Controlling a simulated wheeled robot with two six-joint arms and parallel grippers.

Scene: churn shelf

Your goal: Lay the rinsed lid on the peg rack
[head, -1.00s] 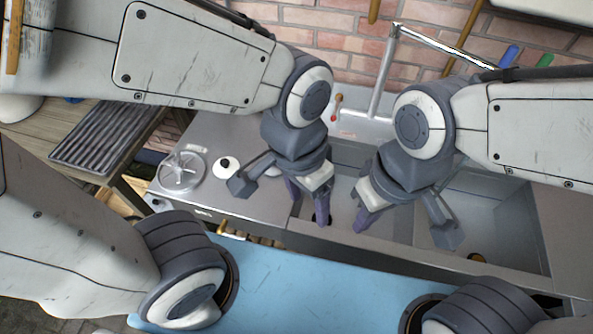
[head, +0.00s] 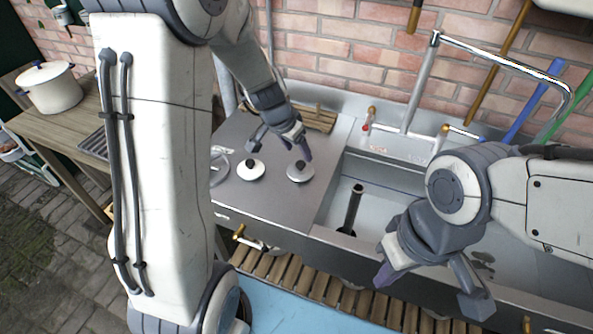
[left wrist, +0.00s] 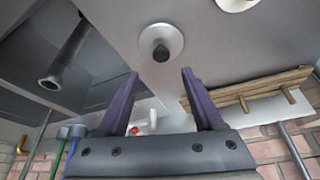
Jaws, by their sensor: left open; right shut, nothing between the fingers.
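Two round pale lids with dark knobs lie on the steel drainboard: a left lid (head: 250,170) and a right lid (head: 299,172). Which one is rinsed I cannot tell. My left gripper (head: 297,151) is open and empty, just above the right lid. In the left wrist view, that lid (left wrist: 172,40) lies beyond the two spread purple fingers (left wrist: 160,73), apart from them; the other lid (left wrist: 237,3) is cut by the top edge. The wooden peg rack (head: 318,118) stands behind the lids against the wall, and shows at right in the left wrist view (left wrist: 250,88). My right gripper (head: 384,274) is shut and empty over the sink's front edge.
The sink (head: 335,205) with a dark upright pipe (head: 353,208) lies right of the drainboard, the tap (head: 418,85) behind it. A metal wheel-like part (head: 217,166) is partly hidden by my left arm. A white pot (head: 50,87) stands on the wooden table at left.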

